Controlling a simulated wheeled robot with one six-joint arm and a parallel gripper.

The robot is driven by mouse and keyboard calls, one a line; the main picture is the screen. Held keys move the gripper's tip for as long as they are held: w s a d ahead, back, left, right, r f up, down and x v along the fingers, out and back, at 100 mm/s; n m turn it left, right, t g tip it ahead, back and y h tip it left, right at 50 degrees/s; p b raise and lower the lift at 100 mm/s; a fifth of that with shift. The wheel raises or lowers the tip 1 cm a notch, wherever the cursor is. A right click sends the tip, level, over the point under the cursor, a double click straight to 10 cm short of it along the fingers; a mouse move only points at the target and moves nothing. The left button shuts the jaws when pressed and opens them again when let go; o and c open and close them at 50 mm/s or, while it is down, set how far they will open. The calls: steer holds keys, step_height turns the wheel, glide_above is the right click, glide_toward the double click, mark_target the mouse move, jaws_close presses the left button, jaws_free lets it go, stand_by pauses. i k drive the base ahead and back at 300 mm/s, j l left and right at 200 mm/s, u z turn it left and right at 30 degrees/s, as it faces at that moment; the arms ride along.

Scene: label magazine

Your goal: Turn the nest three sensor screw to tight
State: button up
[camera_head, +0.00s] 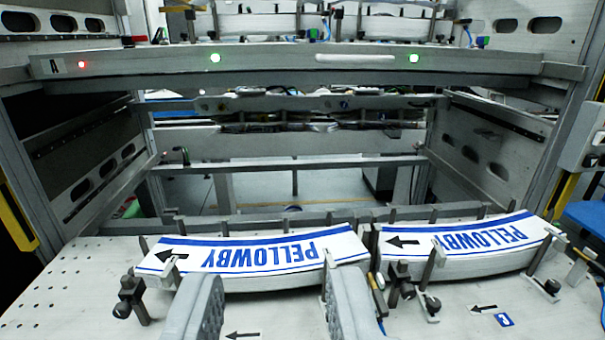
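My gripper (276,285) is open and empty at the bottom of the view, its two grey ribbed fingers wide apart in front of the left label stack. The left stack (255,255) and right stack (460,241) of white and blue PELLOWBY labels rest in curved nests between upright metal posts. Dark knobs sit on posts at the left stack's left end (127,287), between the stacks (406,287), and near the right stack's right end (551,286). A small blue tag (504,320) with a white figure lies at the right. I cannot tell which knob is the nest three sensor screw.
A metal beam (300,68) marked A crosses above, with a red light (82,64) at left and two green lights (215,58). Side walls (495,150) flank the opening. The perforated plate (75,285) is bare at left. A blue cable runs beside the right finger.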

mark_target(407, 292)
steer(key=k+l, duration=0.25)
steer(key=k, duration=0.2)
steer(key=k+l, duration=0.25)
steer(key=k, duration=0.2)
steer(key=l+u, duration=0.05)
